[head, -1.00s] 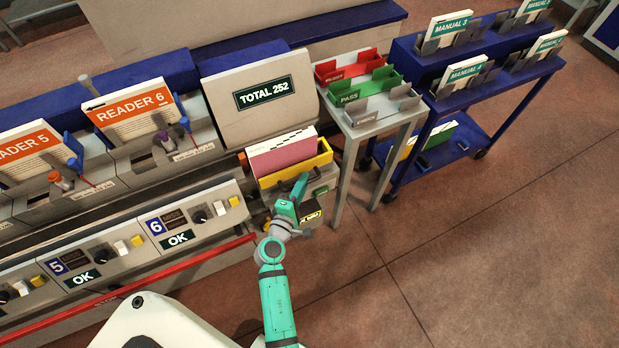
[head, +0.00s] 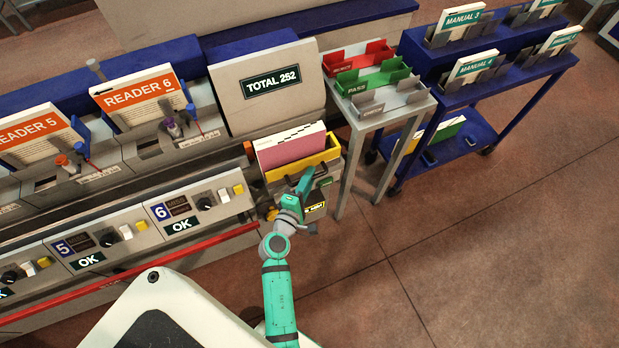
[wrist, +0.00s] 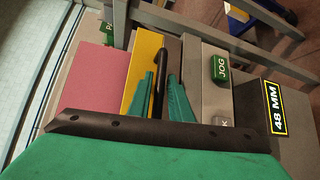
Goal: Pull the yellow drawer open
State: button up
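The yellow drawer (head: 318,164) sits at the right end of the machine row, beneath the TOTAL 252 panel. A stack of pink-faced cards (head: 292,153) stands in it. In the wrist view the yellow front (wrist: 143,72) has a dark bar handle (wrist: 158,85) in front of it. My gripper (wrist: 162,80) is at this handle, one green fingertip on each side of it. The fingers stand apart, and a gap shows between the handle and the right finger. The head view shows my gripper (head: 306,176) at the drawer's front; the handle is hidden there.
A green JOG button (wrist: 219,68) and a 48 MM display (wrist: 276,108) lie beside the drawer front. A grey table (head: 388,118) with red, green and grey trays stands close right. A blue cart (head: 485,100) is beyond it. Open floor (head: 480,250) lies at the lower right.

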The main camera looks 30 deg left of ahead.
jog(key=v, duration=1)
jog(key=shift+s, duration=0.4)
jog(key=s+d+f+m+g, duration=0.3)
jog(key=s+d+m, duration=0.6)
jog(key=d, duration=0.4)
jog(key=s+d+r+m+t+h, duration=0.1)
jog(key=s+d+r+m, duration=0.3)
jog(key=d+r+m, duration=0.2)
jog(key=s+d+r+m+t+h, duration=0.1)
jog(key=s+d+r+m+h, duration=0.1)
jog(key=s+d+r+m, duration=0.3)
notch_tip(320, 180, up, 2)
jog(key=shift+d+r+m, duration=0.2)
jog(key=shift+d+m, duration=0.45)
jog(key=shift+m, duration=0.35)
